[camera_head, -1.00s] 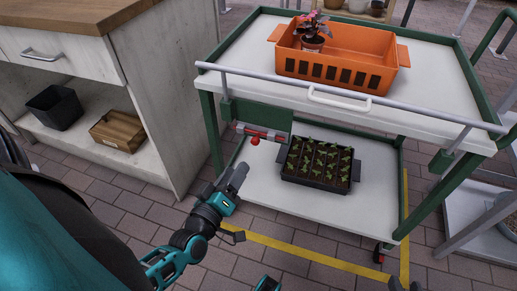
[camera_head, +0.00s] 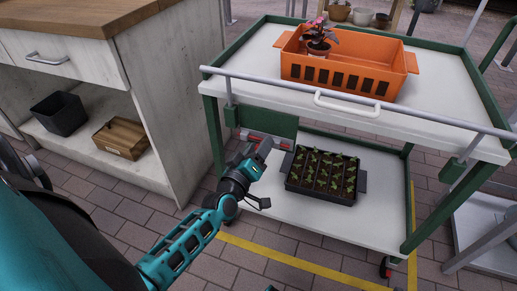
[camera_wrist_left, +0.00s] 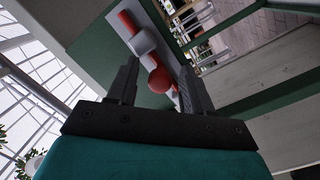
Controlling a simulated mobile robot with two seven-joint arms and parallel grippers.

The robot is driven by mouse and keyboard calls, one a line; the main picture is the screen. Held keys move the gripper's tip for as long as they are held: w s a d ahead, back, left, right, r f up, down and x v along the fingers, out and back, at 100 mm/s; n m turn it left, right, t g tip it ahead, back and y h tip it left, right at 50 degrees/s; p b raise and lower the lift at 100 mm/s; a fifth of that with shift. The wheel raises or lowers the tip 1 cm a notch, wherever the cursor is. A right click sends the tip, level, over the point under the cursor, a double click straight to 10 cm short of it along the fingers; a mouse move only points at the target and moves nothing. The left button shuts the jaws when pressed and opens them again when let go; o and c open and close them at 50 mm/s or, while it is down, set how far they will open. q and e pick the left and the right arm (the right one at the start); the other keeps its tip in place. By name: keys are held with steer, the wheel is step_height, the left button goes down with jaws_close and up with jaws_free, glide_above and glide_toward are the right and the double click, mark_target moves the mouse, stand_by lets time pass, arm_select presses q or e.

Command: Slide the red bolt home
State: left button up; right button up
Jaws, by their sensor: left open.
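The red bolt (camera_head: 252,137) is mounted on a green panel (camera_head: 268,121) at the left end of the cart, partly hidden behind my left gripper (camera_head: 262,149) in the head view. In the left wrist view the bolt shows as a red rod (camera_wrist_left: 127,22) running through a grey bracket (camera_wrist_left: 144,42), with a red ball knob (camera_wrist_left: 161,80). My left gripper (camera_wrist_left: 160,66) is open there, and the knob appears between its two fingers. I cannot tell whether either finger touches it. My right gripper is not in view.
The cart's upper shelf (camera_head: 441,96) holds an orange crate (camera_head: 345,73) with a potted plant (camera_head: 318,40). A black seedling tray (camera_head: 320,176) lies on the lower shelf, right of my gripper. A handrail (camera_head: 360,103) runs above. A wooden cabinet (camera_head: 160,100) stands left.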

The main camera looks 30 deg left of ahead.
arm_select(q)
steer(key=shift+c, duration=0.4)
steer(key=c, duration=0.6)
steer(key=shift+r, duration=0.1)
jaws_close()
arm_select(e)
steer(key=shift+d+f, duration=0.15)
